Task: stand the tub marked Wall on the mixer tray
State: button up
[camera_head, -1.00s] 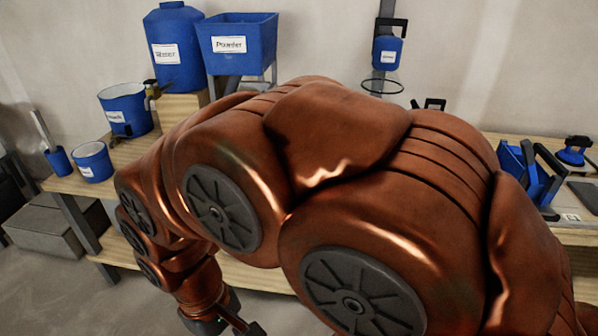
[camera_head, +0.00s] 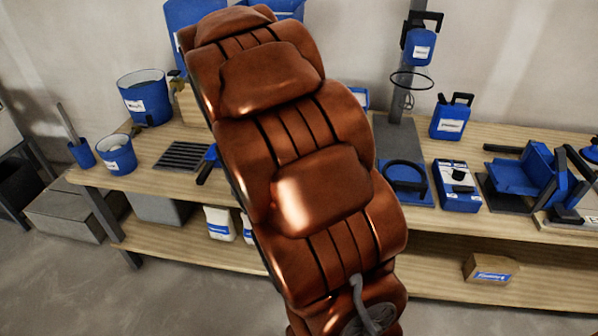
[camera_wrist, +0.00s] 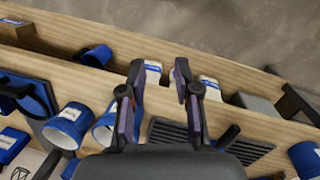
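Two white tubs with blue labels stand on the lower shelf, left (camera_head: 218,223) and right (camera_head: 248,229) in the head view. I cannot read their labels, so I cannot tell which is marked Wall. In the wrist view they show beyond my fingers, one (camera_wrist: 152,74) between the fingertips and one (camera_wrist: 211,88) right of them. My gripper (camera_wrist: 158,72) is open, its fingers apart with nothing visibly held. In the head view my arm hides the gripper. A dark slatted tray (camera_head: 183,156) lies on the bench top; I cannot tell whether it is the mixer tray.
The bench (camera_head: 150,183) carries blue buckets (camera_head: 145,97) at left and blue tools (camera_head: 520,175) at right. A jug (camera_head: 452,118) stands right of the post. A cardboard box (camera_head: 490,268) sits on the lower shelf. The floor in front is clear.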

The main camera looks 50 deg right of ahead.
jog(key=w+d+f+m+t+p, duration=0.1)
jog(key=w+d+f+m+p, duration=0.15)
jog(key=w+d, duration=0.65)
jog(key=w+d+f+m+p, duration=0.2)
jog(key=w+d+m+p, duration=0.25)
jog(key=d, duration=0.85)
jog(key=shift+s+f+p, duration=0.2)
jog(key=shift+f+p, duration=0.2)
jog(key=shift+f, duration=3.05)
jog(key=shift+c, duration=0.4)
grip_shut()
